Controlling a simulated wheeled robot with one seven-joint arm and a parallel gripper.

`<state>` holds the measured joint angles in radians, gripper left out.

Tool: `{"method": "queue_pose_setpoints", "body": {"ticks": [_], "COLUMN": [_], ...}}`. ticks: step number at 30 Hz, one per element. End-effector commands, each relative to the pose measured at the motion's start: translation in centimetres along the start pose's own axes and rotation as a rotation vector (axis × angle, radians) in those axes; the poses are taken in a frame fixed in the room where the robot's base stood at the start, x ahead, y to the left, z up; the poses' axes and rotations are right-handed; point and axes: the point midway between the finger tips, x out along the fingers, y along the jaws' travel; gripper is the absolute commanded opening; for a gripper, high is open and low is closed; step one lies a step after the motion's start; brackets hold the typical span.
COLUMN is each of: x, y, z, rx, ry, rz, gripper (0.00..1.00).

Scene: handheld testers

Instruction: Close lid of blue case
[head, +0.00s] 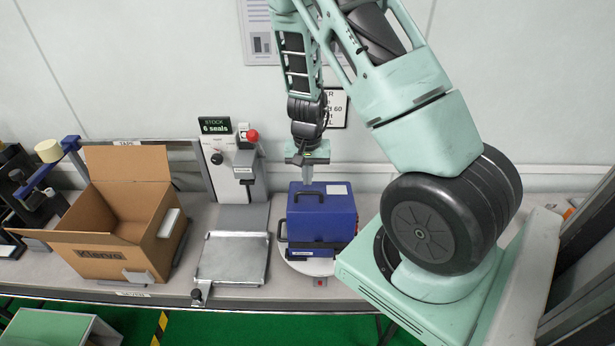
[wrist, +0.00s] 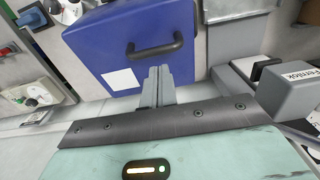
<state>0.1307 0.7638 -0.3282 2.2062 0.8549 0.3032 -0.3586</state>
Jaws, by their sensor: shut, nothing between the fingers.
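The blue case (head: 335,222) stands on a round white turntable (head: 312,268) on the bench. Its lid, with a black handle and a white label, looks down flat over the body; I cannot tell whether a thin gap remains. The lid (wrist: 110,45) fills the upper part of the wrist view. My gripper (head: 304,179) is just above the back edge of the lid, fingers pointing down, shut and empty. In the wrist view the closed fingertips (wrist: 158,72) show beside the lid's edge, near the label. I cannot tell whether they touch it.
An open cardboard box (head: 100,235) stands at the left. A grey metal tray (head: 233,258) lies between it and the case. Behind the tray stands a grey press-like device (head: 228,165) with a red knob. Wall is close behind.

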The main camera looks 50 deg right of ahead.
Motion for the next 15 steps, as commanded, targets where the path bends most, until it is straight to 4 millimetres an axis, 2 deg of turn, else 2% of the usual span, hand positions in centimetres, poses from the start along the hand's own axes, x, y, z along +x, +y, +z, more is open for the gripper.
{"method": "queue_pose_setpoints", "body": {"ticks": [5, 15], "x": [0.69, 0.82], "y": [0.03, 0.01], "z": [0.75, 0.83], "rx": [0.001, 0.001], "ry": [-0.001, -0.001], "rz": [0.001, 0.000], "gripper": [0.00, 0.00]}}
